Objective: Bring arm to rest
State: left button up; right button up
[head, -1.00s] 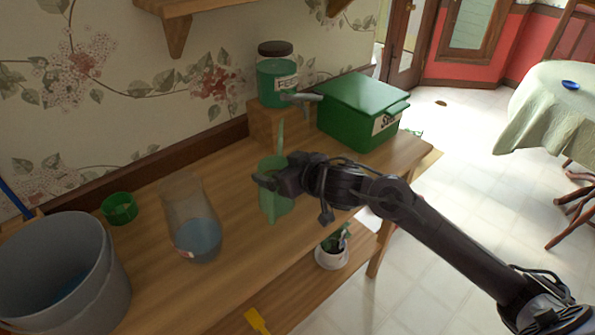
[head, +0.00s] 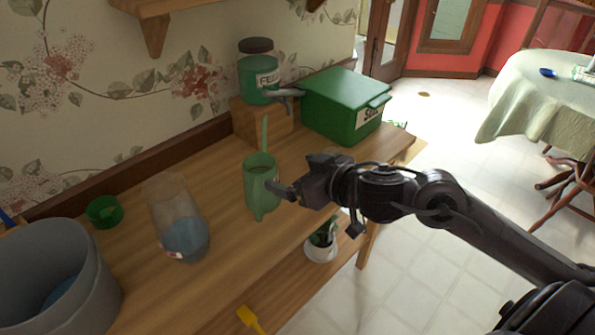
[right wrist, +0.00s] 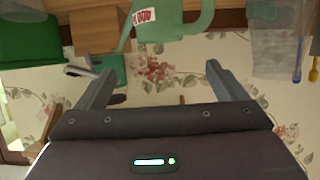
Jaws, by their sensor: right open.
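My right arm comes in from the right in the head view, and its gripper (head: 297,175) is open and empty above the front edge of the workbench. A pale green watering can (head: 260,195) stands upright on the bench just left of the fingertips. In the right wrist view, which is upside down, the two fingers of my right gripper (right wrist: 160,72) are spread wide with nothing between them. The watering can (right wrist: 175,22) shows beyond them at the top of that view, apart from them. My left gripper is in neither view.
On the bench (head: 140,265) stand a grey bucket (head: 95,285), a clear container with blue contents (head: 183,240), a small green cup (head: 103,211), a feed dispenser (head: 258,80) on a wooden block and a green box (head: 340,100). A potted plant (head: 321,248) sits below.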

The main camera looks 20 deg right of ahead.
jog(key=shift+f, duration=0.1)
jog(key=s+d+f+m+g+h, duration=0.25)
jog(key=s+f+h, duration=0.3)
jog(key=f, duration=0.55)
jog(key=s+a+f+g+y, duration=0.1)
jog(key=s+a+f+g, duration=0.15)
jog(key=s, duration=0.35)
jog(key=s+a+f+g, duration=0.2)
jog(key=s+f+g, duration=0.2)
jog(key=s, duration=0.2)
notch_tip(320, 180, down, 32)
jog(key=s+g, duration=0.1)
jog(key=s, duration=0.2)
jog(key=s+d+f, duration=0.2)
jog(key=s+f, duration=0.6)
jog(key=s, duration=0.1)
jog(key=s+d+f+g, duration=0.1)
jog(key=s+d+f, duration=0.1)
jog(key=s+f, duration=0.6)
jog(key=shift+s+f+n+g, duration=0.3)
jog(key=shift+s+n, duration=0.15)
jog(key=shift+s, duration=0.25)
